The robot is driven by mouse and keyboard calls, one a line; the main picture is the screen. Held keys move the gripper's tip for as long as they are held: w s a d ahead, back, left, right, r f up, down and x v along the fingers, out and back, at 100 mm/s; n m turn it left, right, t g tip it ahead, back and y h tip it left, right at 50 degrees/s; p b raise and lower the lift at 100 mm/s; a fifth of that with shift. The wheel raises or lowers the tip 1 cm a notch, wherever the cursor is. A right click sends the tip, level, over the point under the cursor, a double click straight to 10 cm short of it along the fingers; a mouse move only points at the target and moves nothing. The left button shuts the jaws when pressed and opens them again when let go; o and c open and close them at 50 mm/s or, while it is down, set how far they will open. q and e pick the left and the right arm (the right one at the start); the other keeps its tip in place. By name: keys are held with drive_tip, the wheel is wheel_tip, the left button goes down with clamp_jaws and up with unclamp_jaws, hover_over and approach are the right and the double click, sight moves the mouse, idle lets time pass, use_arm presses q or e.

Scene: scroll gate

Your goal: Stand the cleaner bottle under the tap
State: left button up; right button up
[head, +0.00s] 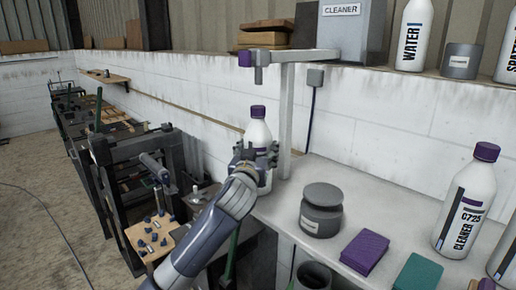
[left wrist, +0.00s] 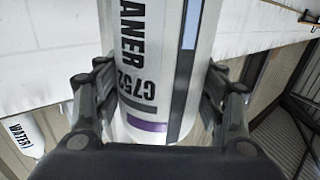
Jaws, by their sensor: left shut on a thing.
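A white cleaner bottle (head: 258,133) with a purple cap stands upright in my left gripper (head: 256,160). In the left wrist view the bottle (left wrist: 150,60) fills the space between the two fingers, and its label ends in "ANER" with "C752". The tap (head: 258,72), with a purple end piece, is on a grey post's arm, and the bottle's cap shows below it with a gap. The gripper hides part of the bottle's lower body, so I cannot tell if its base touches the counter. My right gripper is not in view.
Another cleaner bottle (head: 467,205), marked C725, stands on the counter (head: 300,252) at right. A grey lidded jar (head: 321,210), a purple sponge (head: 364,252) and a green sponge (head: 418,272) are nearer. The tap's post (head: 286,120) rises just right of the held bottle.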

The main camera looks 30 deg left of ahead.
use_arm(q)
drive_tip(key=shift+r, duration=0.1)
drive_tip(key=shift+d, duration=0.1)
drive_tip(key=o, duration=1)
drive_tip(key=shift+f, duration=0.25)
drive_tip(key=o, duration=0.3)
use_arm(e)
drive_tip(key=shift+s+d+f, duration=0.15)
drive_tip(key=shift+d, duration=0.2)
